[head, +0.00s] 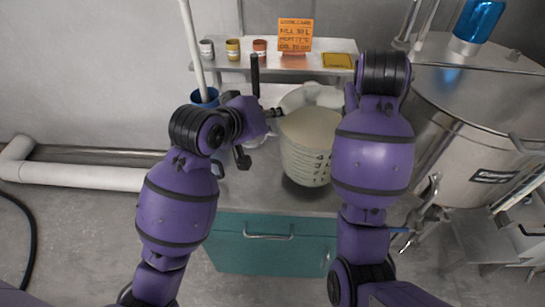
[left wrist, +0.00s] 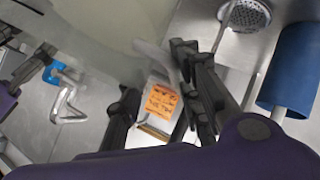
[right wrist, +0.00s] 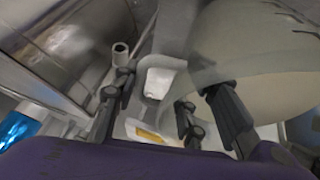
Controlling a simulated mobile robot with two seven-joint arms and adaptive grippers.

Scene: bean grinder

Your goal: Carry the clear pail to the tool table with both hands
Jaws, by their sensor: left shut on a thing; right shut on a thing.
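The clear pail (head: 304,160) is translucent, with scale marks on its side and a pale beige fill. It is upright over the steel top of a teal cabinet (head: 270,242); I cannot tell whether it touches it. My left gripper (head: 272,113) is shut on the pail's left side. The pail wall (left wrist: 95,35) fills the upper left of the left wrist view. My right gripper (right wrist: 150,112) is shut on the pail's right side; my forearm hides it in the head view. The pail (right wrist: 265,65) also shows in the right wrist view. I cannot tell which table is the tool table.
A blue container (head: 204,97) with a white pole stands left. A large steel vat (head: 470,110) stands close on the right.

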